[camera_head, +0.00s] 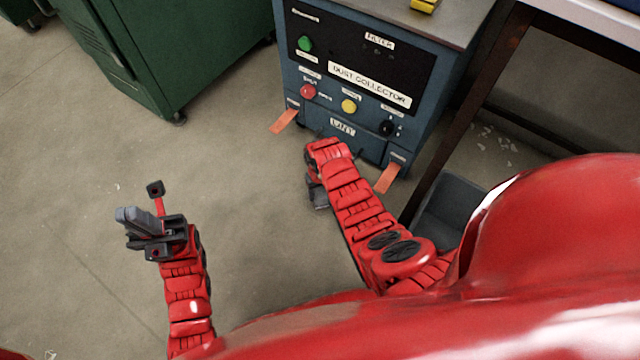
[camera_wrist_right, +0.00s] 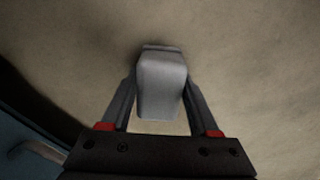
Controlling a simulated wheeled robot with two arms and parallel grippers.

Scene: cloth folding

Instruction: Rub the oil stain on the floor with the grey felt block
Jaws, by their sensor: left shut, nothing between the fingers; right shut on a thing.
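The grey felt block (camera_wrist_right: 162,84) is between the fingers of my right gripper (camera_wrist_right: 160,98) in the right wrist view. Its far end is against or very close to the floor, with a dark shadow beside it. In the head view my right gripper (camera_head: 318,194) points down near the floor in front of the dust collector, partly hidden by its own arm. I cannot make out the oil stain; darker patches of floor near the block may be only shadow. My left gripper (camera_head: 135,220) is shut and empty above the floor at the left.
The blue dust collector (camera_head: 345,130) stands just beyond my right gripper, with orange tags (camera_head: 284,121) at its base. A green cabinet (camera_head: 165,50) is at upper left. A table leg (camera_head: 465,115) and a dark bin (camera_head: 448,212) are at right.

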